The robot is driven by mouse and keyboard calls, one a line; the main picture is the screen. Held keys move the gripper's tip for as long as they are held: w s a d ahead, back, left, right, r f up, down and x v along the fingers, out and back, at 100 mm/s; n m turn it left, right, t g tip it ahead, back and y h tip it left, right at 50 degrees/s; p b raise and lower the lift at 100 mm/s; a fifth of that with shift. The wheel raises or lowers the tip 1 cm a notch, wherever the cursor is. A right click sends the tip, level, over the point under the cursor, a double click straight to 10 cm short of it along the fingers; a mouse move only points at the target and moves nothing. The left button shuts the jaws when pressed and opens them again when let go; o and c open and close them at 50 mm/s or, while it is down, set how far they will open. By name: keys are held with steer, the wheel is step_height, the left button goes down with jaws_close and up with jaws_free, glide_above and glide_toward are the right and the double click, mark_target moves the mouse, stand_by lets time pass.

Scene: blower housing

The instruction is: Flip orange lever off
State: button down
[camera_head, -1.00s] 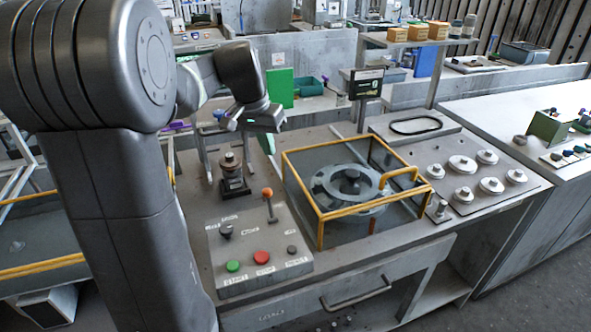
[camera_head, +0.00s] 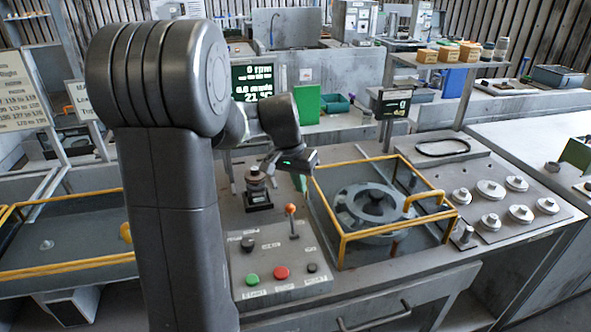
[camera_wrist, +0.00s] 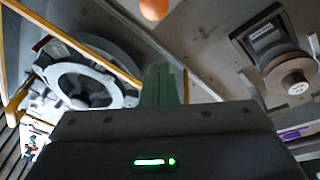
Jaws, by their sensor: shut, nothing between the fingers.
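The orange lever (camera_head: 291,210) is a thin grey stalk with an orange ball on top. It stands up, roughly upright, from the grey control panel (camera_head: 262,268), behind the red button. Its orange ball also shows at the top edge of the wrist view (camera_wrist: 154,8), while its stalk is out of that view. My gripper (camera_head: 300,182) hangs above and behind the lever in the head view, apart from it. Its greenish fingers show together in the wrist view (camera_wrist: 160,84), shut with nothing between them.
A yellow-framed clear guard (camera_head: 345,238) over a round grey housing (camera_head: 352,218) stands just right of the lever. A dark-based post (camera_head: 257,190) stands left of my gripper. The panel also carries a black knob (camera_head: 247,244), a green button (camera_head: 252,279) and a red button (camera_head: 281,272).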

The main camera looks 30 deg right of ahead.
mark_target(292, 221)
steer(key=shift+s+a+f+p, duration=0.2)
steer(key=shift+s+a+f, duration=0.25)
steer(key=shift+a, duration=0.15)
steer(key=shift+s+a+f+p, duration=0.2)
steer(key=shift+s+a+f, duration=0.1)
steer(key=shift+a+f, duration=0.2)
steer(key=shift+s+a, duration=0.2)
steer(key=shift+a, duration=0.15)
